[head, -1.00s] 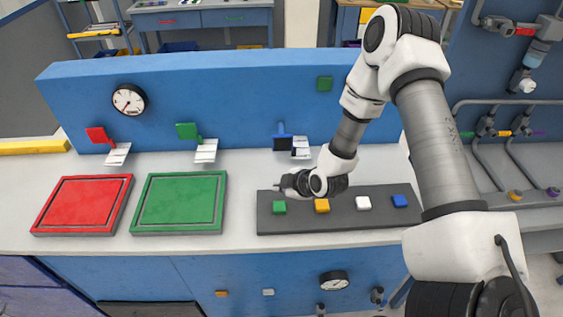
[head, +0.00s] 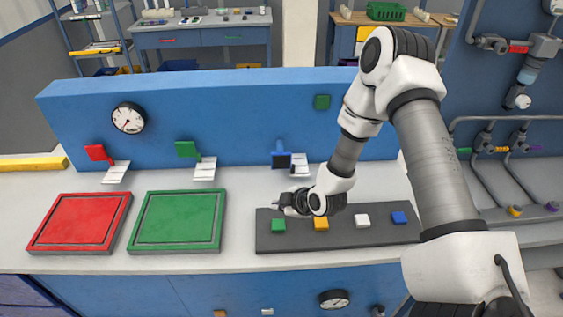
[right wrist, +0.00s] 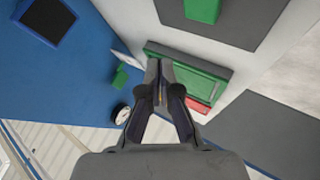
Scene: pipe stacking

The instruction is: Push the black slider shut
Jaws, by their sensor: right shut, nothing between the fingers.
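A black square piece with a blue rim and blue handle (head: 283,161) is at the blue back panel in the head view. It also shows as a dark square (right wrist: 48,20) in the upper left of the right wrist view. I cannot tell for sure that it is the black slider, or whether it is open. My right gripper (head: 279,204) is above the left end of the dark grey strip, in front of and below the black piece, apart from it. Its fingers are together and empty in the right wrist view (right wrist: 158,68). My left gripper is out of view.
The dark grey strip (head: 340,240) carries green, yellow, white and blue blocks. A red tray (head: 78,222) and a green tray (head: 178,220) lie to the left. Red (head: 97,153) and green (head: 187,149) levers and a round gauge (head: 128,118) are at the panel.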

